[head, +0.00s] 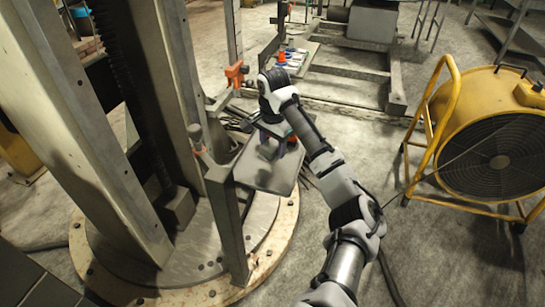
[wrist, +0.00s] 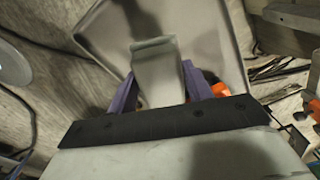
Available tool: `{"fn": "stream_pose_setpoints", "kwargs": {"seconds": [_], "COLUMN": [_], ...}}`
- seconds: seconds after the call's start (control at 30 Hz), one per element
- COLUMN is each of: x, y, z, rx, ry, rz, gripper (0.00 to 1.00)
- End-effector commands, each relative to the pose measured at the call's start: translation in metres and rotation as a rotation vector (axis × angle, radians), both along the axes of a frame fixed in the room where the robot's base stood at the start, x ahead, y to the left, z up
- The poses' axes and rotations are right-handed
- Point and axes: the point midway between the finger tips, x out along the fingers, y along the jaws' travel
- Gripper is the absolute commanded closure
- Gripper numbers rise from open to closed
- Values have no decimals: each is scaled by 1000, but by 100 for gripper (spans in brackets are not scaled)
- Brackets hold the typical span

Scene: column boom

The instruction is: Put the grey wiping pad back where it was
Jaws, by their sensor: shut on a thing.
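The grey wiping pad (wrist: 156,75) is a small grey block between the purple fingers of my gripper (wrist: 158,88) in the wrist view. The fingers are shut on its sides. In the head view my gripper (head: 279,147) points down over a grey plate (head: 262,182), with the pad (head: 268,152) just below the wrist. The same plate, with a raised rim, shows behind the pad in the wrist view (wrist: 105,38). I cannot tell whether the pad touches the plate.
A second shelf (head: 296,62) with small coloured things is farther back. An orange clamp (head: 236,73) sits on a post left of my arm. A tall steel column (head: 95,130) stands at left on a round base. A yellow fan (head: 490,140) stands right. Bare floor lies between.

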Motion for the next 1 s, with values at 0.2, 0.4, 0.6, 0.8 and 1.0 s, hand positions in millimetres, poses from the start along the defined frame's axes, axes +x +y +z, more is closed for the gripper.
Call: {"fn": "stream_pose_setpoints", "kwargs": {"seconds": [0.2, 0.4, 0.6, 0.8, 1.0], "x": [-1, 0, 0, 0, 0], "y": [0, 0, 0, 0, 0], "z": [-22, -44, -44, -47, -46], "rx": [0, 1, 1, 1, 1], "ry": [4, 1, 1, 1, 1], "rz": [0, 0, 1, 0, 1], "gripper": [68, 68, 68, 38, 28]}}
